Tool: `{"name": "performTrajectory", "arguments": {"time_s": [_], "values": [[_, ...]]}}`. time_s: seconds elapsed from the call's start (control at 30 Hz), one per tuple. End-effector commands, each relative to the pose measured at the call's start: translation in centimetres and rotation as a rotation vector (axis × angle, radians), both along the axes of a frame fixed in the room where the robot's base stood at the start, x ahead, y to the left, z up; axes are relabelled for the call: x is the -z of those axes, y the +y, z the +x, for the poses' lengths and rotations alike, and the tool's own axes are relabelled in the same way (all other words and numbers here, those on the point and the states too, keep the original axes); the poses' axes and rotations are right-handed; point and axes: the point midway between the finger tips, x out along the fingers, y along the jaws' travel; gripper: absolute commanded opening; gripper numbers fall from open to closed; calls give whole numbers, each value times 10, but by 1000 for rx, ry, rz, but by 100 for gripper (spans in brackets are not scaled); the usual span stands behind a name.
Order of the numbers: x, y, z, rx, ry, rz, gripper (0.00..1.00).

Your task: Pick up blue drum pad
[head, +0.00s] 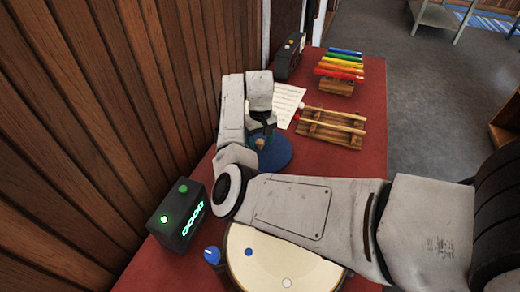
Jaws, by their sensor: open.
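The blue drum pad (279,156) is a round, flat blue disc on the red table, near the wooden wall. A small tan spot shows near its middle. My arm reaches over the table, and my gripper (262,134) points down over the back part of the pad. Its dark fingers are small and partly hidden by my wrist, but they look apart. I cannot tell whether they touch the pad. My arm hides part of the pad's left side.
A drum (270,262) with a cream head is at the front. A black box with green lights (180,217) stands left. A wooden rack with sticks (330,127), a white sheet (287,104), a rainbow xylophone (341,69) and a dark box (290,58) are farther back on the red table (372,100).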

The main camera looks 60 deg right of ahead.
Motion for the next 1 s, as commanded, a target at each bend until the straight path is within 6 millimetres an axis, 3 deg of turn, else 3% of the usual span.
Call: {"name": "performTrajectory", "arguments": {"time_s": [0.33, 0.9, 1.0], "values": [[9, 0, 0, 0, -1, -1, 60], [9, 0, 0, 0, -1, -1, 5], [9, 0, 0, 0, -1, -1, 0]]}}
